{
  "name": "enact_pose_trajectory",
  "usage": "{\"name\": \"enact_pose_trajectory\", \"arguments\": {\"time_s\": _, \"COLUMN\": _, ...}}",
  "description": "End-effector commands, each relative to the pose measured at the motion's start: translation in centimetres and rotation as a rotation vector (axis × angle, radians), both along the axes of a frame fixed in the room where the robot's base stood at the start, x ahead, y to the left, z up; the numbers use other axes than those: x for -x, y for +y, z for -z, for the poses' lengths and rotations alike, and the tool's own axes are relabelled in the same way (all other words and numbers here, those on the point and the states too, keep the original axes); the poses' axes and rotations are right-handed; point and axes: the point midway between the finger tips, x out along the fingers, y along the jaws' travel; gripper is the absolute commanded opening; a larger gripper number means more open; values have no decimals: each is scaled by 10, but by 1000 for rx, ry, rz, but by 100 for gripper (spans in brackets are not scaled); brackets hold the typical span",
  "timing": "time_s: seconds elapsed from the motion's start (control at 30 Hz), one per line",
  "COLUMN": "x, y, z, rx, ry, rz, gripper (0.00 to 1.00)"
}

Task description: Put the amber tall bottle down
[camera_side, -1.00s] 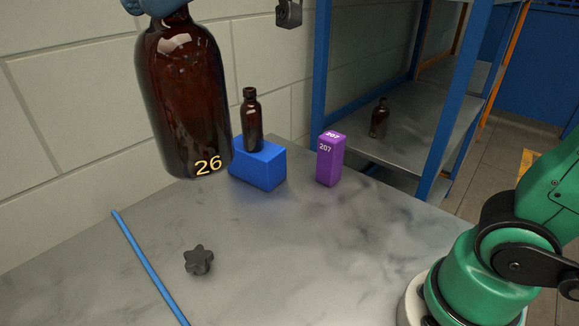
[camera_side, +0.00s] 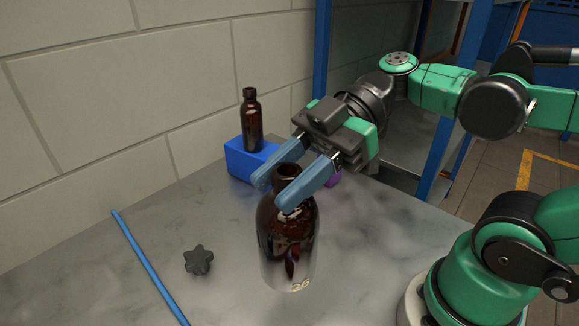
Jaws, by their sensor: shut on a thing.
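The large amber bottle (camera_side: 287,235), marked 26, is upright near the middle of the grey tabletop. My gripper (camera_side: 272,192) comes in from the upper right. Its two blue fingers are shut on the bottle's neck, one on either side. The fingers hide part of the neck and shoulder. The base of the bottle is at or just above the tabletop; I cannot tell whether it touches.
A small amber bottle (camera_side: 252,122) stands on a blue block (camera_side: 247,160) behind. A dark star knob (camera_side: 198,260) and a blue rod (camera_side: 148,266) lie to the left. Tabletop around the large bottle is clear.

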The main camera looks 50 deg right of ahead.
Motion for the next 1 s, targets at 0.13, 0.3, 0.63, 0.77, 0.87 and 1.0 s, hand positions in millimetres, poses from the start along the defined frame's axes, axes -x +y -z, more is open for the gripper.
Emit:
{"name": "enact_pose_trajectory", "arguments": {"time_s": 0.13, "x": 0, "y": 0, "z": 26, "rx": -1, "ry": 0, "rz": 0, "gripper": 0}}
{"name": "enact_pose_trajectory", "arguments": {"time_s": 0.3, "x": -1, "y": 0, "z": 48, "rx": -1, "ry": 0, "rz": 0, "gripper": 0}}
{"name": "enact_pose_trajectory", "arguments": {"time_s": 0.63, "x": -2, "y": 0, "z": 70, "rx": -1, "ry": 0, "rz": 0, "gripper": 0}}
{"name": "enact_pose_trajectory", "arguments": {"time_s": 0.77, "x": -1, "y": 0, "z": 74, "rx": -1, "ry": 0, "rz": 0, "gripper": 0}}
{"name": "enact_pose_trajectory", "arguments": {"time_s": 0.87, "x": 0, "y": 0, "z": 80, "rx": -1, "ry": 0, "rz": 0, "gripper": 0}}
{"name": "enact_pose_trajectory", "arguments": {"time_s": 1.0, "x": -2, "y": 0, "z": 91, "rx": -1, "ry": 0, "rz": 0, "gripper": 0}}
